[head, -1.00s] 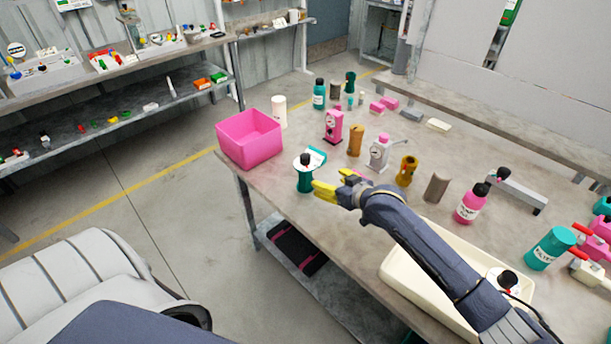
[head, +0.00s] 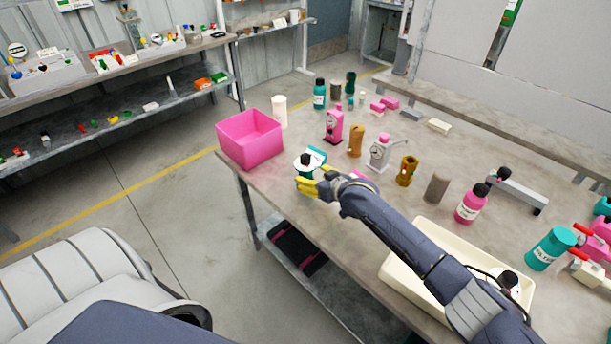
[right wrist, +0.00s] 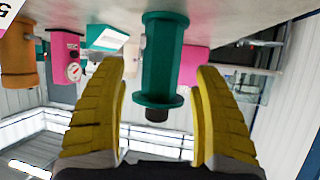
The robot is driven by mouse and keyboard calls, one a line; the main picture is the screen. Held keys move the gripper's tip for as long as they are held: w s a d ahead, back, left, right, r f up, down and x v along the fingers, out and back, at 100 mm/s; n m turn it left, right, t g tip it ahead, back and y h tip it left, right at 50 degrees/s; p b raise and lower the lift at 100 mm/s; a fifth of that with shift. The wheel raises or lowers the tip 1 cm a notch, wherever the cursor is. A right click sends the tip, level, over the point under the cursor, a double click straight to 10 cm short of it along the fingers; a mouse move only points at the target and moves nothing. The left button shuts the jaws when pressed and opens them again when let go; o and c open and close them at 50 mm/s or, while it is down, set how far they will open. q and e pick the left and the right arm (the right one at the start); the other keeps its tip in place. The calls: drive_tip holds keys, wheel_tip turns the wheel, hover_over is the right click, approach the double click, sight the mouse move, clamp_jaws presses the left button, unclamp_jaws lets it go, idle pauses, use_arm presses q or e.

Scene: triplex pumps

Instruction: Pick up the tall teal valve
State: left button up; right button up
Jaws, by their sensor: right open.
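The tall teal valve (right wrist: 163,60) stands between the two yellow fingers of my right gripper (right wrist: 162,115) in the right wrist view, which shows the table upside down. A gap shows between each finger and the valve's body. In the head view, the valve's white top disc with a dark knob (head: 306,161) shows above my right gripper (head: 312,186), and its teal body is mostly hidden behind the fingers. The right gripper is open at the table's near edge. My left gripper is not in either view.
A pink bin (head: 250,140) stands left of the valve at the table edge. Pumps, bottles and cylinders stand behind and to the right, including a pink pump (head: 333,126) and a brown cylinder (head: 355,143). A cream tray (head: 398,270) lies under my right arm.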

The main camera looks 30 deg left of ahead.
sight(310, 177)
drive_tip(key=shift+x, duration=1.95)
drive_tip(key=shift+w+a+f, duration=0.1)
drive_tip(key=shift+a+f, duration=0.15)
drive_tip(key=shift+a, duration=0.2)
clamp_jaws()
